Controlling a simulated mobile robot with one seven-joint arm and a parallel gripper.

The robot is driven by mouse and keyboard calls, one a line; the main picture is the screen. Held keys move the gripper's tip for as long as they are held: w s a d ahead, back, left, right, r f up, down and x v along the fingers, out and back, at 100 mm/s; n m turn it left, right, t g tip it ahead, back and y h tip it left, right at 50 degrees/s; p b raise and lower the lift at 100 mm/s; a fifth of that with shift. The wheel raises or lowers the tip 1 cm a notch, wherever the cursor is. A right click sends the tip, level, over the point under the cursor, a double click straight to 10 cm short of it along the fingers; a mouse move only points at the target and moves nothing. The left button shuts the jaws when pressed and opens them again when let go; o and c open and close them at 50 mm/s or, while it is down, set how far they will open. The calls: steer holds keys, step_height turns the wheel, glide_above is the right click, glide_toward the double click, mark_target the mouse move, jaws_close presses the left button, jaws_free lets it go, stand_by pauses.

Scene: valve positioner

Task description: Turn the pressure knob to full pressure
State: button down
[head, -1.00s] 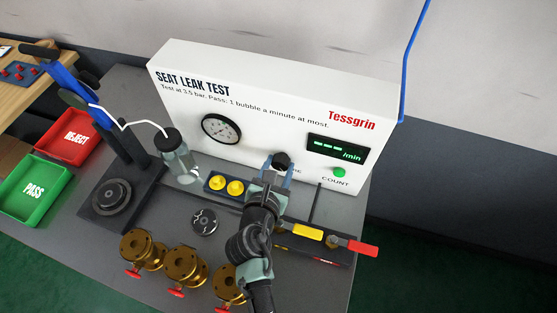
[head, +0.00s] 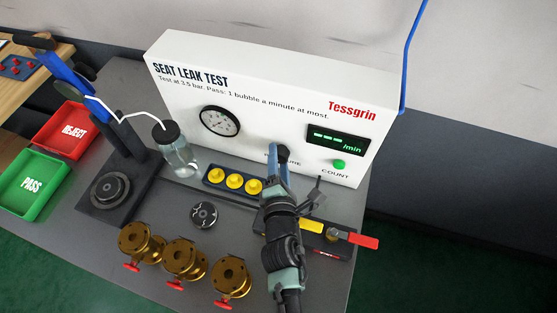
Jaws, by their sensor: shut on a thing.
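The black pressure knob (head: 283,149) is on the front of the white seat leak test box (head: 310,105), above a partly hidden label ending in "URE". My gripper (head: 282,155) is shut on the knob, its blue fingers seen nearly edge-on and covering much of it. The round pressure gauge (head: 220,122) is left of the knob; its needle is too small to read surely. The display (head: 337,141) shows green dashes and "/min". The green COUNT button (head: 339,164) is right of the knob.
Yellow caps (head: 234,181) sit in a tray below the box. Brass valves (head: 184,258) stand at the front. A water bottle (head: 178,152) and a clamp stand (head: 122,150) are left. Red and yellow handled tools (head: 350,237) lie right. REJECT (head: 74,131) and PASS (head: 34,184) trays are far left.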

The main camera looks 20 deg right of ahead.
steer(key=shift+f+m+b, duration=0.1)
steer(key=shift+m+b, duration=0.25)
steer(key=shift+m, duration=0.15)
steer(key=shift+t, duration=0.3)
steer(key=shift+c, duration=1.5)
jaws_free()
steer(key=b+v, duration=0.2)
steer(key=v, duration=1.1)
